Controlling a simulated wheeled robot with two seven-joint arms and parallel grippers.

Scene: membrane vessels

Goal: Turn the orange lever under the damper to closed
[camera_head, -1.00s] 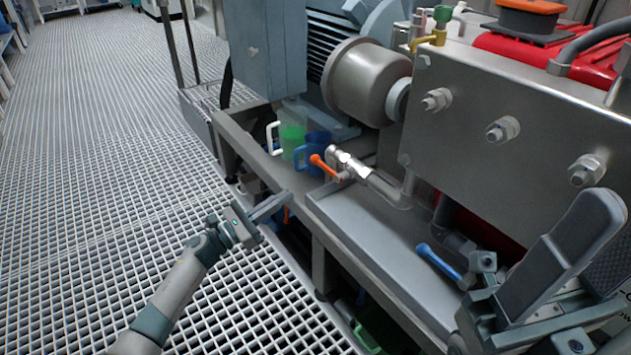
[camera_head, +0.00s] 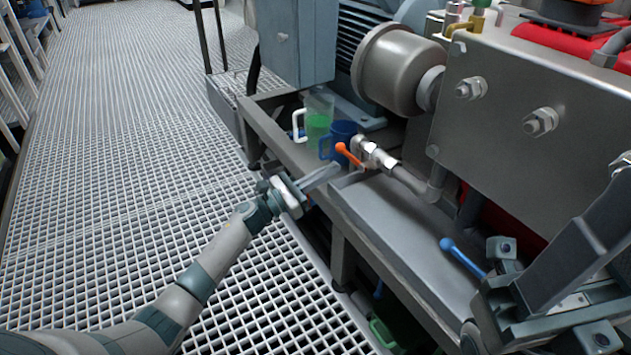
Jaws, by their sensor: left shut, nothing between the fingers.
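The orange lever (camera_head: 348,155) sits on a small metal valve (camera_head: 374,155) on a pipe, below a rounded grey metal cylinder (camera_head: 392,70) that may be the damper. The lever points up and left, away from the pipe. My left gripper (camera_head: 334,169) is shut and empty, its fingertips just below and left of the lever. I cannot tell whether they touch it. My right gripper (camera_head: 575,265) is large in the lower right corner, cut by the frame edge, far from the lever. Its jaw gap is not clear.
A green-filled jug (camera_head: 318,122) and a blue jug (camera_head: 338,138) stand on the ledge behind the lever. A blue-handled lever (camera_head: 460,257) lies near my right gripper. A steel box (camera_head: 520,130) with bolts stands at right. Grated floor (camera_head: 120,170) is open at left.

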